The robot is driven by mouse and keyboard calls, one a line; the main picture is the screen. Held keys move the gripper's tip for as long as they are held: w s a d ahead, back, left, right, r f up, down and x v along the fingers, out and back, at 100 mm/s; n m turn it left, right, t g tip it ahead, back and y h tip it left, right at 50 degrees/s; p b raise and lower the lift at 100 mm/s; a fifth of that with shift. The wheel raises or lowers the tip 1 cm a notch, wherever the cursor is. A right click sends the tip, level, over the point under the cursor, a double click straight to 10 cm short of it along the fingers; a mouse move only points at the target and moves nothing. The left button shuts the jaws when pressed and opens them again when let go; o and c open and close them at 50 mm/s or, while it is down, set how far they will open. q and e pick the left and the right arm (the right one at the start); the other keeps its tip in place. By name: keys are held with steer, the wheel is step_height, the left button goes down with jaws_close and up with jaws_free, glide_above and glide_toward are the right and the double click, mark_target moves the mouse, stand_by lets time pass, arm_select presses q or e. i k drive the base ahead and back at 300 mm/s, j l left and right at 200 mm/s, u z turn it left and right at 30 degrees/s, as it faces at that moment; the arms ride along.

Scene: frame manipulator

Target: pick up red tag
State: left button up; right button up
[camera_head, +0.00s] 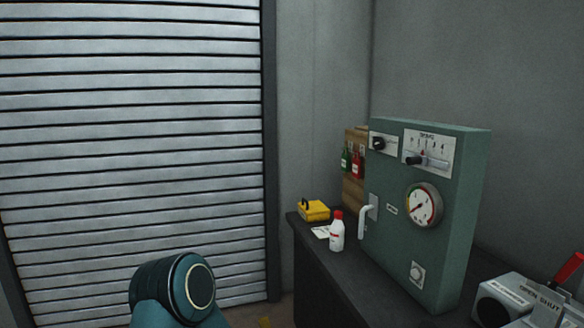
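A red tag (357,165) hangs on a wooden board (352,195) at the back of the dark bench, partly behind the green control box. A green tag (346,159) hangs just left of it on the same board. Neither of my grippers is in view. A rounded teal link of my own arm shows at the bottom left, well away from the tag.
The green control box (455,205), with a dial and a white handle, stands on the bench (312,250). A white bottle with a red cap (337,234), a white paper (321,232) and a yellow box (313,211) are near the board. A grey switch box (508,303) with a red lever is front right.

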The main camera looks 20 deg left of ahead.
mark_target(356, 163)
steer(key=u, duration=0.15)
steer(key=i+j, duration=0.45)
steer(key=i+j+z, duration=0.1)
steer(key=i+j, duration=0.35)
steer(key=j, duration=0.15)
steer(key=i+j, duration=0.45)
steer(key=i+j+z, duration=0.1)
steer(key=i+j, duration=0.35)
steer(key=j, duration=0.2)
